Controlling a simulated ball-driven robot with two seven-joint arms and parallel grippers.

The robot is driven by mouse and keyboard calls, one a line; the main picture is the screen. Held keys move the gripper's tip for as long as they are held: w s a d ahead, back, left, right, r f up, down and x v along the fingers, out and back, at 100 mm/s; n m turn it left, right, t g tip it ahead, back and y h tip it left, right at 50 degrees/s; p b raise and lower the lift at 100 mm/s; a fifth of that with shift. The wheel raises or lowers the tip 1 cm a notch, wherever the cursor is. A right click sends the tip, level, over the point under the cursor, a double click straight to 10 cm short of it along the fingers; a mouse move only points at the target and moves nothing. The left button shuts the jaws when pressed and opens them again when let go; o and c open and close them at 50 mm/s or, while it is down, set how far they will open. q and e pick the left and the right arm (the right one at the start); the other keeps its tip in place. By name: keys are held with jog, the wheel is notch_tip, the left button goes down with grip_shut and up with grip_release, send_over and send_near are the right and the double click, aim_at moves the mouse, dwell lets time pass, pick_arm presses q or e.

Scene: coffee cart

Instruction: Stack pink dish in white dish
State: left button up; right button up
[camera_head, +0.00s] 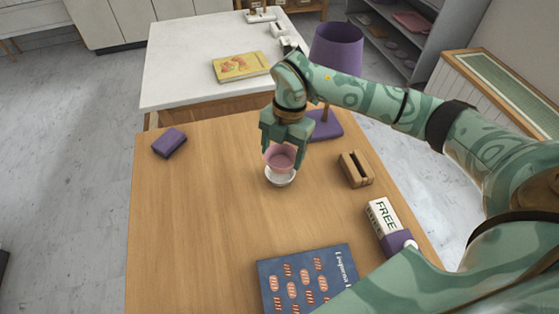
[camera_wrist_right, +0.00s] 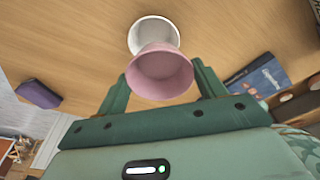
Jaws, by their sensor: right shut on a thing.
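The pink dish (camera_head: 280,157) is a small round bowl, held between the fingers of my right gripper (camera_head: 284,148). The white dish (camera_head: 279,178) is a small round bowl on the wooden table, directly below the pink dish in the head view and partly hidden by it. In the right wrist view, the pink dish (camera_wrist_right: 160,73) sits between the green fingers (camera_wrist_right: 163,82), and the white dish (camera_wrist_right: 152,33) shows just beyond it, overlapped by its rim. I cannot tell whether the two dishes touch. My left gripper is in neither view.
A purple block (camera_head: 169,142) lies at the table's left. A purple lamp (camera_head: 337,47) stands behind my gripper. A wooden holder (camera_head: 355,168), a FREE box (camera_head: 384,218) and a blue book (camera_head: 307,280) are right and front. The table's left front is clear.

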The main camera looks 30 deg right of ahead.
aim_at(281, 160)
jog(key=shift+w+d+f, duration=0.1)
jog(key=shift+w+f, duration=0.25)
jog(key=shift+f, duration=0.15)
notch_tip(281, 160, down, 3)
jog(key=shift+w+f+b, duration=0.1)
jog(key=shift+b, duration=0.85)
jog(key=shift+w+f, duration=0.1)
jog(key=shift+f, duration=0.1)
jog(key=shift+d+r, duration=0.1)
jog(key=shift+r, duration=0.05)
jog(key=shift+f, duration=0.55)
jog(key=o, duration=1)
